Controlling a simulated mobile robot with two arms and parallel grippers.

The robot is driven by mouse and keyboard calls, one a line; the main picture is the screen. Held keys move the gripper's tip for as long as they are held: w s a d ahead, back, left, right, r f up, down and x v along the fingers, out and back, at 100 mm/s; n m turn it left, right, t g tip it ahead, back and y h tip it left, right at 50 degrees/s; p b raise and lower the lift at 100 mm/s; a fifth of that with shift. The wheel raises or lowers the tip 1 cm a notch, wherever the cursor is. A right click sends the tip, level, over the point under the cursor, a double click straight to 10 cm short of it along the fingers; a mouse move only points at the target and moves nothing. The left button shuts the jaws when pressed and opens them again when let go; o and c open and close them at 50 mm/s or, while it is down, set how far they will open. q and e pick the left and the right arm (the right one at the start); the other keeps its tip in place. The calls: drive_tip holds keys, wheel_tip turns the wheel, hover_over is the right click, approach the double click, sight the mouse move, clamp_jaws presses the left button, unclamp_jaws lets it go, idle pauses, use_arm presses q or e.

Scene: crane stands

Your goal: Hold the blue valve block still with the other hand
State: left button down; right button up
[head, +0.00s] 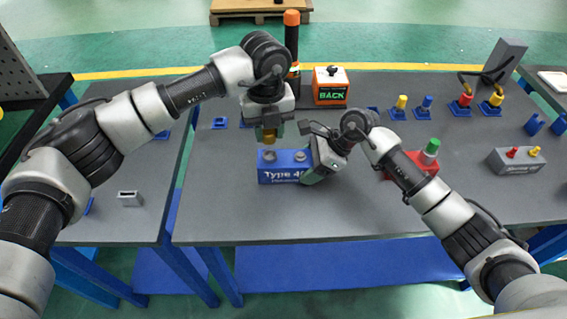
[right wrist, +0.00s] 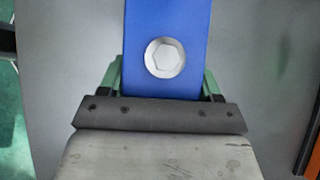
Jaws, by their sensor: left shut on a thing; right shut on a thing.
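The blue valve block (head: 275,178), lettered "Type 4…", lies on the grey table near its front edge. My right gripper (head: 313,172) is shut on its right end, and the right wrist view shows the green fingers on either side of the block (right wrist: 168,20). A silver hex fitting (right wrist: 165,57) sits in its top face there. My left gripper (head: 270,137) is shut on a small yellow-brown part (head: 255,151) and holds it just above the block's left half. Round fittings show on the block top; whether the part touches one I cannot tell.
A red box with a green button (head: 430,152) stands right of my right gripper. An orange box marked "BACK" (head: 330,87) and an orange-topped black post (head: 292,40) stand behind. Several coloured valves stand at back right. The table front is clear.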

drive_tip(key=o, duration=1.2)
drive_tip(key=shift+c, duration=0.2)
drive_tip(key=shift+r, duration=0.1)
drive_tip(key=v, duration=1.2)
